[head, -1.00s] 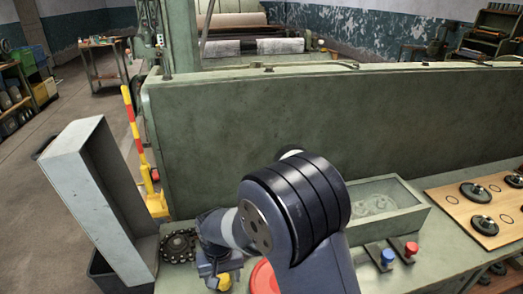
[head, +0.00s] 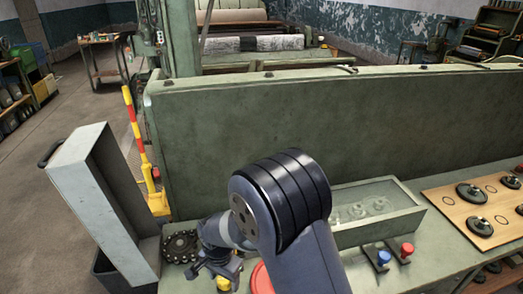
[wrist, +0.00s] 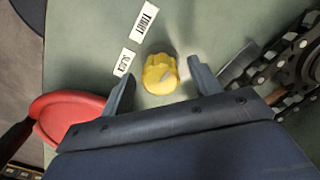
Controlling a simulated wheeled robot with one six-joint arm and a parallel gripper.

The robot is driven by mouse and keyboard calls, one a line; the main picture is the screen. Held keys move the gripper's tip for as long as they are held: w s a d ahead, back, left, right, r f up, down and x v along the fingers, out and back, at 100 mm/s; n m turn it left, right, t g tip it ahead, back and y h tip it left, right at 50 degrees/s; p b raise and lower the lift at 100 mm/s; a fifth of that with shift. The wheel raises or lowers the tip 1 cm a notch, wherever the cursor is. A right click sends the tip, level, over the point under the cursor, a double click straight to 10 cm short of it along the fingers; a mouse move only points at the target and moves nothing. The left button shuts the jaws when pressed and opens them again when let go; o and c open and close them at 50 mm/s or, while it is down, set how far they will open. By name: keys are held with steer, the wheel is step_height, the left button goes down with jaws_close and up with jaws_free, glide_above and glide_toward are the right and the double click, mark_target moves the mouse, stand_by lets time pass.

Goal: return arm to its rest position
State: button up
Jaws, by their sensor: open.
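My gripper (head: 222,264) is low over the green bench top, left of my large dark arm joint in the head view. In the wrist view my gripper (wrist: 160,70) is open, with one finger on each side of a yellow knob (wrist: 158,76). Gaps show between the knob and both fingers. The knob also shows in the head view (head: 223,284), just below the gripper. My arm is bent and its lower link hides part of the bench.
A red round part (wrist: 70,112) and a dark chain (wrist: 285,68) flank the gripper. A tall grey tray (head: 95,205) stands left. A glass-topped box (head: 415,220), blue button (head: 383,257) and red button (head: 407,249) lie right. A green panel (head: 330,130) rises behind.

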steer(key=shift+m, duration=0.8)
steer(key=shift+r, duration=0.15)
